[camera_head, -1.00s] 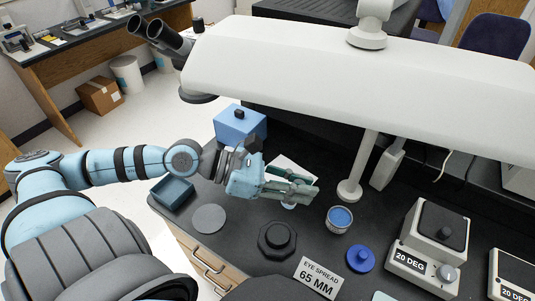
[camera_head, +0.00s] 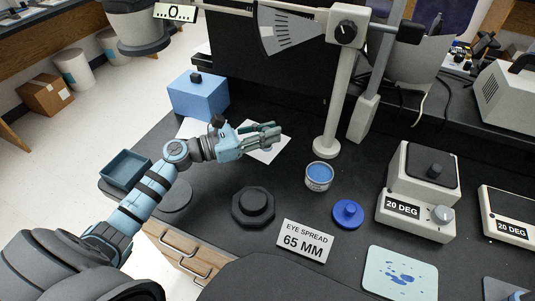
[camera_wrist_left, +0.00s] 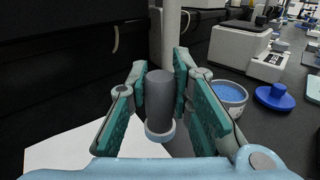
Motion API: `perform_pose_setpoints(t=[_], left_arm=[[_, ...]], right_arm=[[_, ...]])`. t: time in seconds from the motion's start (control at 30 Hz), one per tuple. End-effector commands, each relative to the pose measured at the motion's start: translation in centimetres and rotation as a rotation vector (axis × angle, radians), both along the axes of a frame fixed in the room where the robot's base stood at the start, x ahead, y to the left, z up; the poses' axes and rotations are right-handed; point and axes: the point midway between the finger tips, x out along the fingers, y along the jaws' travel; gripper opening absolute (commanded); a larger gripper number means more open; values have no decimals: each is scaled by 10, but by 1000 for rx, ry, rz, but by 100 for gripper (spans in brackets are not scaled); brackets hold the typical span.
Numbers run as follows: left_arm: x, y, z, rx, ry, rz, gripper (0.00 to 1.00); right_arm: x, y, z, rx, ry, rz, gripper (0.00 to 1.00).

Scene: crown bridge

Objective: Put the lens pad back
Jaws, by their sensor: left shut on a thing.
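My left gripper (camera_head: 264,143) is over the white sheet (camera_head: 270,152) at the back of the dark counter. In the left wrist view its teal-padded fingers (camera_wrist_left: 160,108) are shut on a grey upright cylinder with a pale bluish-white round foot, which looks like the lens pad (camera_wrist_left: 159,103). In the head view the fingers largely hide it. Whether its foot touches the sheet I cannot tell. My right gripper is not in view.
A tub of blue material (camera_head: 319,175) and a white post (camera_head: 336,110) stand right of the gripper. A blue box (camera_head: 198,97), teal tray (camera_head: 125,169) and grey disc (camera_head: 175,196) are left. A black octagonal base (camera_head: 253,206) and sign (camera_head: 305,240) stand in front.

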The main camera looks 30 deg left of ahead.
Motion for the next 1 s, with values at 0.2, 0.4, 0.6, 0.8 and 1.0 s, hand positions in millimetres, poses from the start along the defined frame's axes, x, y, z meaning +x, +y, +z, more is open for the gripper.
perform_pose_setpoints(t=[0.2,0.4,0.6,0.8,1.0], left_arm=[[0,0,-39,-1,2,1,0],[0,0,-52,1,-2,1,0],[0,0,-53,1,-1,1,0],[0,0,-54,2,-1,1,39],[0,0,-54,2,-1,1,40]], right_arm=[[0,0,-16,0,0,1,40],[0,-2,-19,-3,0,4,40],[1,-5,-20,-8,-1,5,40],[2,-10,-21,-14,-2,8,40],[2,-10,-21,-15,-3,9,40]])
